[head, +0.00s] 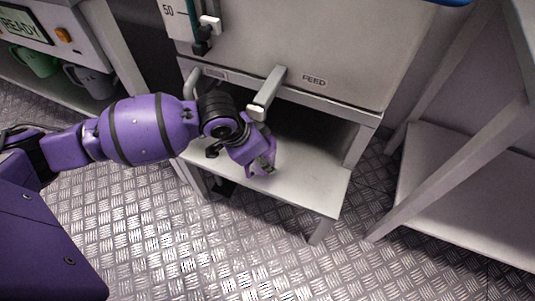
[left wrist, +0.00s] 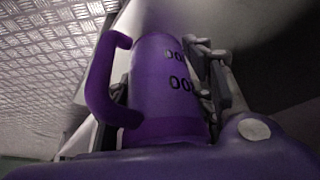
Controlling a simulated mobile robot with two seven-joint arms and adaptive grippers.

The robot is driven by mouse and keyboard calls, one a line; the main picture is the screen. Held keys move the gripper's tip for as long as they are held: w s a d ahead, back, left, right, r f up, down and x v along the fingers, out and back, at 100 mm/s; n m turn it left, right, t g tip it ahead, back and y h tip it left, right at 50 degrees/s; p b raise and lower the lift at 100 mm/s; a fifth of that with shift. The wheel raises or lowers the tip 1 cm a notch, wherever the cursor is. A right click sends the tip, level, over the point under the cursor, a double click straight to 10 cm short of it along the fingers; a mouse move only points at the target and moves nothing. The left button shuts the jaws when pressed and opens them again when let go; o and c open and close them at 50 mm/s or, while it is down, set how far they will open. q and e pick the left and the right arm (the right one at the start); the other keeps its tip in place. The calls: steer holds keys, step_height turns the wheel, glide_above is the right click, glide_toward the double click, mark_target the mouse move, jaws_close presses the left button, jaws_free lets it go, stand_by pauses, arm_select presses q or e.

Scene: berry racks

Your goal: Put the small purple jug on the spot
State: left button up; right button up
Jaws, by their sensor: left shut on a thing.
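The small purple jug (left wrist: 165,95) fills the middle of the left wrist view, with its handle to the left and dark markings on its side. My left gripper (head: 262,163) is shut on the jug, with grey fingers on either side of its body. In the head view the gripper is over the pale shelf (head: 310,187) below the machine marked FEED. There the jug is mostly hidden by my purple wrist, and I cannot tell whether it touches the shelf. No marked spot can be made out. My right gripper is not in view.
The FEED machine (head: 330,50) stands above the shelf, with a grey lever (head: 268,92) sticking out close to my wrist. A green jug (head: 38,62) and a grey jug (head: 92,80) sit on a shelf at left. A pale rack (head: 465,185) stands at right.

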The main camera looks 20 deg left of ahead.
arm_select(q)
steer(key=shift+w+f, duration=0.25)
steer(key=shift+w, duration=0.05)
steer(key=shift+s+f+b, duration=0.1)
steer(key=shift+f+b, duration=0.35)
steer(key=shift+b, duration=0.5)
steer(key=shift+f, duration=0.6)
steer(key=shift+p, duration=0.3)
steer(key=shift+f+p, duration=0.3)
steer(key=o, duration=1.2)
steer(key=shift+o, duration=0.2)
